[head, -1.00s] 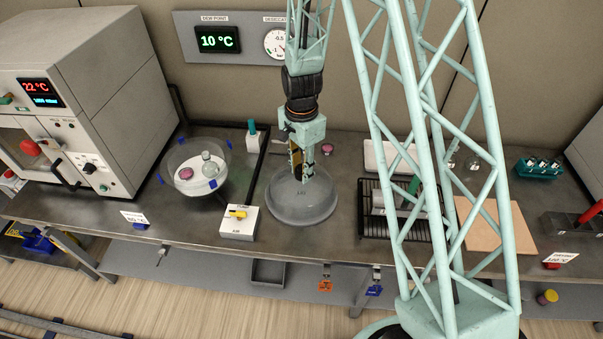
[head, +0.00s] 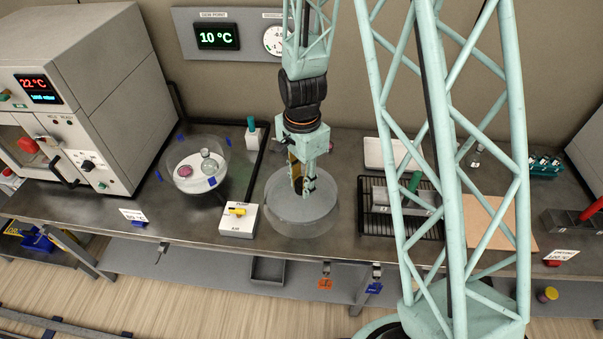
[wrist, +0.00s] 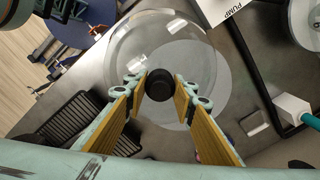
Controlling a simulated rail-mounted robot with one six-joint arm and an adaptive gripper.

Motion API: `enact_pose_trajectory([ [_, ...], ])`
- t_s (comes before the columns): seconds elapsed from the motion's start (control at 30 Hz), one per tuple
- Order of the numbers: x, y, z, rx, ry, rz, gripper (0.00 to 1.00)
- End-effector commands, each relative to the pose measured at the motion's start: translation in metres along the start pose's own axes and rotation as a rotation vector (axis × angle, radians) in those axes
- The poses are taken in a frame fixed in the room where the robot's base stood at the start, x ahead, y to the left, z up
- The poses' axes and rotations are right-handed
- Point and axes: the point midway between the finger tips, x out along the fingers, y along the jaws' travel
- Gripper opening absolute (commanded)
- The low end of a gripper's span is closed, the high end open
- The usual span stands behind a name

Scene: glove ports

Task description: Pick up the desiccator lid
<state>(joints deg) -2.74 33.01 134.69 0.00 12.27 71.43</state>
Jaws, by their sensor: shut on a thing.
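The desiccator lid (head: 300,222) is a clear glass dome with a dark knob (wrist: 160,85) on top. My gripper (head: 303,190) points down over the middle of the dome. In the wrist view its two yellow-sided fingers are shut on the knob, one on each side. The dome (wrist: 118,45) sits off-centre over a pale round disc (wrist: 224,88) on the bench. I cannot tell how large any gap beneath its rim is. The desiccator bowl (head: 165,160) stands open to the left, holding a white plate with a pink-topped dish and a small glass vessel.
A white pump switch box (head: 238,222) with a yellow handle is close left of the lid. A teal-handled valve (head: 252,130) stands behind it. A black wire rack (head: 375,222) is close on the right. The bench's front edge (head: 300,254) is just in front.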

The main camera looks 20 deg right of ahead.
Motion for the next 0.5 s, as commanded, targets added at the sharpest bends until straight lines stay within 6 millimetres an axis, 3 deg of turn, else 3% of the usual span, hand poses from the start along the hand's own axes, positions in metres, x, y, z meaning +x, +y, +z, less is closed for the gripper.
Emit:
enact_pose_trajectory([
  [0.2,-0.003,0.028,0.021,0.0,0.0,0.0,0.0],
  [0.5,-0.006,0.049,0.037,0.001,0.0,0.0,0.0],
])
